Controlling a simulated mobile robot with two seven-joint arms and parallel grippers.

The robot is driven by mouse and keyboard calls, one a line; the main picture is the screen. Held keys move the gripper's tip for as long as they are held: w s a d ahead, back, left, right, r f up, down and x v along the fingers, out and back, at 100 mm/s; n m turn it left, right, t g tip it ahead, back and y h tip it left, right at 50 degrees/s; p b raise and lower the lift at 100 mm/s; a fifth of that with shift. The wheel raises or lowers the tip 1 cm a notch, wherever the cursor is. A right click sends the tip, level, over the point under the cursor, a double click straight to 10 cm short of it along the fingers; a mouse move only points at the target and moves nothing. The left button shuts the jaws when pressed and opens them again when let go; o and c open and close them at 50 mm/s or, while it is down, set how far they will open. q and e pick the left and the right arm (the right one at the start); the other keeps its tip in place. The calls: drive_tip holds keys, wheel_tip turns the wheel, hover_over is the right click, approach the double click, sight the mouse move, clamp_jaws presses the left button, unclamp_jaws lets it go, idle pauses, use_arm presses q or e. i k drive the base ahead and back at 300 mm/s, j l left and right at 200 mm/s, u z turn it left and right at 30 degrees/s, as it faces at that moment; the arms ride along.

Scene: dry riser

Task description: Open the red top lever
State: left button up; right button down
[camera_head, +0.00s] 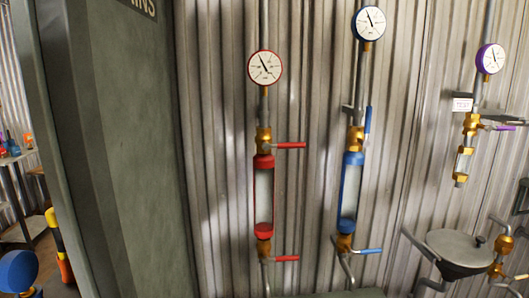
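The red top lever (290,145) sticks out horizontally to the right from the upper brass valve (264,139) on the red pipe line. Below it is a clear cylinder with red end caps (264,197). A second red lever (286,259) points right from the lower brass valve (264,248). A red-rimmed gauge (264,68) sits above on the same pipe. Neither of my grippers is in view.
The blue line stands to the right, with its upper lever (367,122) upright and its lower lever (368,251) horizontal. A purple-rimmed gauge line (490,58) and a grey bowl (458,248) are at the right. A dark green-grey panel (115,150) stands at the left.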

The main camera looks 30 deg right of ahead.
sight(291, 145)
drive_tip(key=z, duration=1.2)
